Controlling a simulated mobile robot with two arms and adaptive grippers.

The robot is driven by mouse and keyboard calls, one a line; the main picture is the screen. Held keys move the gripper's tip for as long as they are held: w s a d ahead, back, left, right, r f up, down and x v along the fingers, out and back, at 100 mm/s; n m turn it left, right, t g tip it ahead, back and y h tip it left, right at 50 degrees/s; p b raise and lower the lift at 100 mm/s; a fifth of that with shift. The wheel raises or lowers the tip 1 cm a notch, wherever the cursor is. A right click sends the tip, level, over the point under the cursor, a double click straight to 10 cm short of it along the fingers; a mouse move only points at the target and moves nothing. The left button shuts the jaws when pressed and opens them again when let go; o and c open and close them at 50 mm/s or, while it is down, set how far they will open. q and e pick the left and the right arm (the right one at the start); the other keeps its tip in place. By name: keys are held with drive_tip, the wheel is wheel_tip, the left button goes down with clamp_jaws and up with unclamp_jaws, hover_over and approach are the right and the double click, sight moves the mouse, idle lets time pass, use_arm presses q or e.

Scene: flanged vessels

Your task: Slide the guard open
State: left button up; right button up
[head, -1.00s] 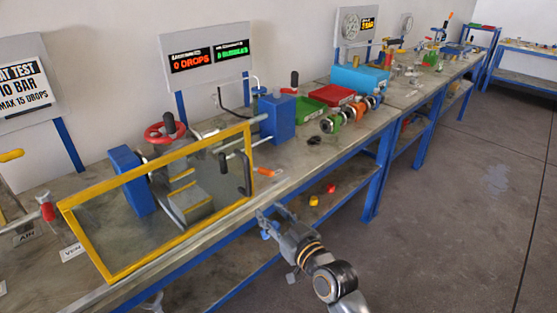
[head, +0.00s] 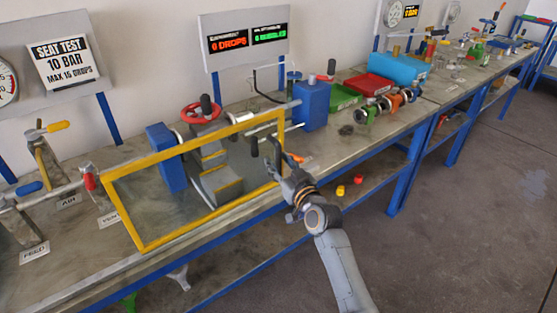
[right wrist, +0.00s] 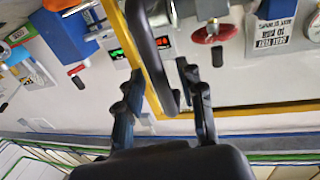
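The guard (head: 203,227) is a clear panel in a yellow frame, standing along the front of the bench before the clamped vessel (head: 218,178). Its black bar handle (head: 274,152) is near the frame's right end. My right gripper (head: 286,168) is at this handle. In the right wrist view the gripper (right wrist: 160,100) is open, with the black handle (right wrist: 153,50) between its two fingers in the picture. I cannot tell whether either finger touches it. The yellow frame (right wrist: 240,111) also passes behind the fingers. My left gripper is not in view.
A blue block (head: 312,105) stands right of the guard, and a red handwheel (head: 201,109) is behind it. Valves with coloured levers stand at the left. Red and yellow caps (head: 357,180) lie on the lower shelf. The floor at right is clear.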

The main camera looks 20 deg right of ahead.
drive_tip(key=shift+w, duration=0.35)
clamp_jaws()
drive_tip(key=shift+a+f, duration=0.1)
